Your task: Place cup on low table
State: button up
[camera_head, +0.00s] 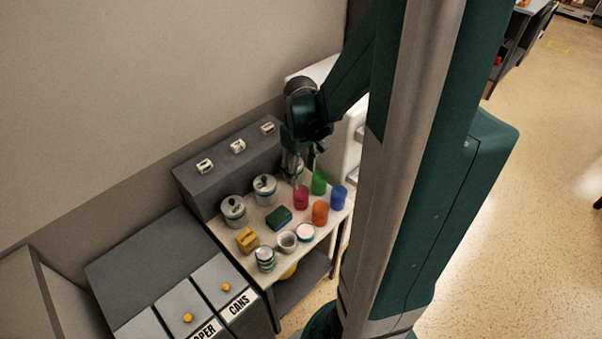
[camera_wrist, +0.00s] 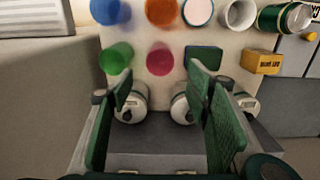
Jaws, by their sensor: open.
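Several coloured cups stand on a light-topped table (camera_head: 256,222): a pink-red cup (camera_head: 300,197), a green cup (camera_head: 319,182), an orange cup (camera_head: 320,212) and a blue cup (camera_head: 338,198). My gripper (camera_head: 294,168) hangs over the back of this table, close to the pink-red cup. In the wrist view my gripper (camera_wrist: 160,88) has its two green fingers spread, with nothing between the tips. The pink-red cup (camera_wrist: 160,60) is just beyond the fingertips, and the green cup (camera_wrist: 115,57) is to its left. I cannot tell which surface is the low table.
Two lidded jars (camera_head: 233,210) (camera_head: 265,190), a green-and-blue block (camera_head: 279,217), a yellow box (camera_head: 247,240), a grey-white cup (camera_head: 287,241), a pink-topped container (camera_head: 305,232) and a striped can (camera_head: 265,259) crowd the tabletop. Labelled bins (camera_head: 222,284) stand at the left.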

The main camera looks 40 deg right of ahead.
dwell(0.7)
jog(key=s+a+r+t, duration=0.1)
jog(key=a+r+t, duration=0.2)
jog(key=a+r, duration=0.6)
jog(key=s+a+r+t, duration=0.2)
jog(key=a+r, duration=0.7)
jog(key=a, duration=0.9)
jog(key=shift+r+t, duration=0.35)
jog(key=shift+t, duration=0.75)
